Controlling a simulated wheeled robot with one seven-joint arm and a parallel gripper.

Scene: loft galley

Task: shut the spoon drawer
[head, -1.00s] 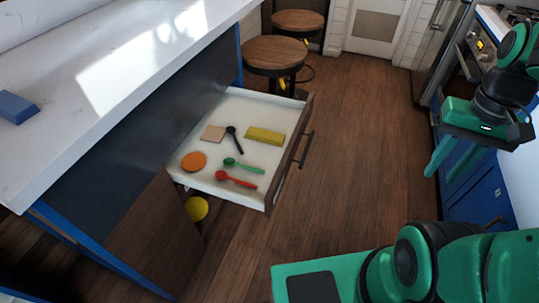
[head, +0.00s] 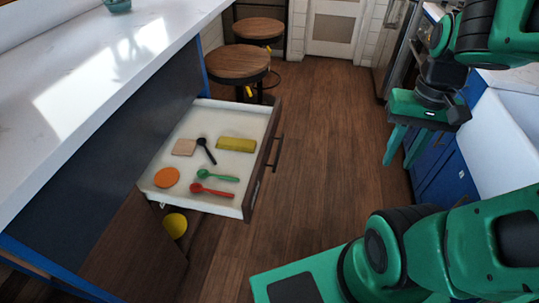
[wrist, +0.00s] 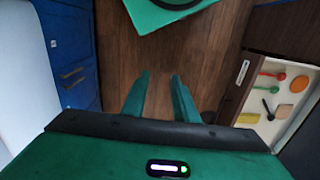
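The spoon drawer (head: 178,203) is pulled well out of the island, with a dark wood front and a bar handle (head: 277,155) facing right. Inside lie a red spoon (head: 212,190), a green spoon (head: 217,176) and a black spoon (head: 207,150). A yellow block (head: 236,144), a tan square (head: 184,147) and an orange disc (head: 166,177) lie with them. My gripper (head: 402,150) hangs to the right of the drawer, apart from it, fingers down, open and empty. In the wrist view my gripper (wrist: 159,85) shows spread fingers, with the drawer (wrist: 262,108) at right.
The white island counter (head: 60,130) is above the drawer. Two round stools (head: 238,62) stand just beyond it. A yellow round thing (head: 175,225) shows below the drawer. Blue cabinets (head: 447,172) line the right side. The wood floor (head: 320,130) between is clear.

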